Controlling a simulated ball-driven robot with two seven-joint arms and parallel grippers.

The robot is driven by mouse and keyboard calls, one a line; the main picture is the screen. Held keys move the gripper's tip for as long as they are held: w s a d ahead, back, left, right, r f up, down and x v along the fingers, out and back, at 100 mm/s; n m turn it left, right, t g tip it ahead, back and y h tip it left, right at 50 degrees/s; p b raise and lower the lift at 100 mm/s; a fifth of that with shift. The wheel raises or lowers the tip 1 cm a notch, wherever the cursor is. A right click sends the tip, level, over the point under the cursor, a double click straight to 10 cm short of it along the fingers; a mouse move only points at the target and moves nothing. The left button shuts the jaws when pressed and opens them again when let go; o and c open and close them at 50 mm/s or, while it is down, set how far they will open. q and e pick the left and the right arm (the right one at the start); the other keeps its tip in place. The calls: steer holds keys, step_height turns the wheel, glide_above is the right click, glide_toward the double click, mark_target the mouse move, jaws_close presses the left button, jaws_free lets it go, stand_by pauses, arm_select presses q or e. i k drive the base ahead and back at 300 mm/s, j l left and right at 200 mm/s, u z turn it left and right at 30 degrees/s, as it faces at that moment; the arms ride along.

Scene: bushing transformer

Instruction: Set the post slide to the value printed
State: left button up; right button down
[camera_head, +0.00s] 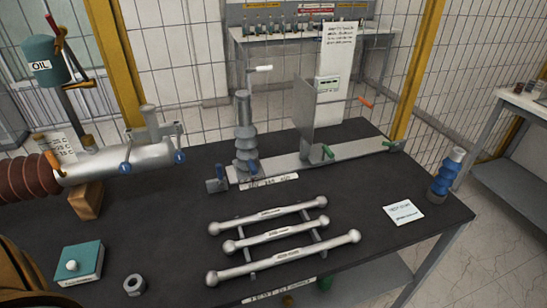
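A long grey metal slide rail (290,163) lies across the back of the dark table. A tall printed sheet (337,48) stands behind the plate, unreadable. Neither gripper shows.
Three silver bars (276,240) rest on a rack in the front middle. A brown ribbed bushing (28,177) with a silver tube is at the left. A teal box (80,262) and nut (134,285) are front left.

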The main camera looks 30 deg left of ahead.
mark_target(247, 166)
steer(key=j+u, duration=0.15)
steer(key=u, duration=0.95)
